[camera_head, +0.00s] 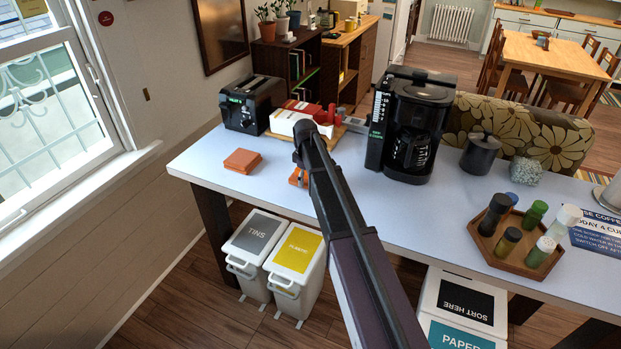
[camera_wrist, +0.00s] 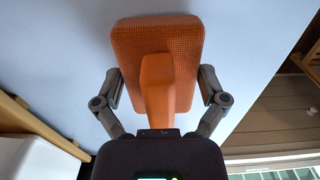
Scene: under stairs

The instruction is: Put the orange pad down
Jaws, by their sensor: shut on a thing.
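The orange pad (camera_wrist: 155,35) fills the upper middle of the wrist view, a textured rectangle with a raised bar of the same colour running toward my palm. My gripper (camera_wrist: 161,88) is shut on it, one finger at each side. In the head view my gripper (camera_head: 299,165) is over the left part of the pale table, and only a small bit of the held orange pad (camera_head: 297,179) shows below my arm. I cannot tell whether the pad touches the tabletop.
A second orange block (camera_head: 243,160) lies left of my gripper. Behind stand a black toaster (camera_head: 250,104), a wooden board with red-and-white items (camera_head: 300,112) and a coffee maker (camera_head: 415,125). A wooden tray (camera_head: 510,252) of jars is at right. Bare table (camera_head: 215,172) surrounds my gripper.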

